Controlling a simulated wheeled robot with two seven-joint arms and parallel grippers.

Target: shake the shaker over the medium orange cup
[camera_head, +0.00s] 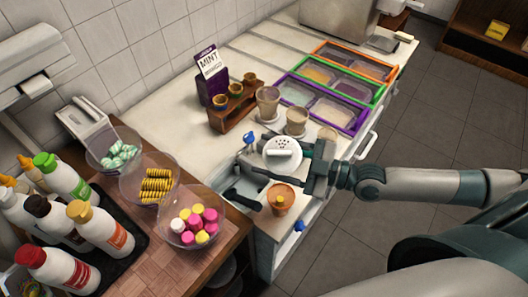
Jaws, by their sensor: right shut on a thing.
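A white shaker (282,151) with small holes in its top is held in my right gripper (299,168). The gripper's arm comes in from the right, and its fingers are shut on the shaker. The perforated top faces the camera. An orange cup (281,198) stands on the counter just below the shaker and gripper in the picture, apart from them. The gripper hides part of the shaker's lower body. My left gripper is not in view.
Pale cups (268,102) stand behind the shaker near a wooden rack (235,108) of small cups. A purple-framed topping tray (351,121) lies to the right. Bowls of sweets (198,228) and sauce bottles (99,228) fill the left. Dark items (241,198) lie beside the orange cup.

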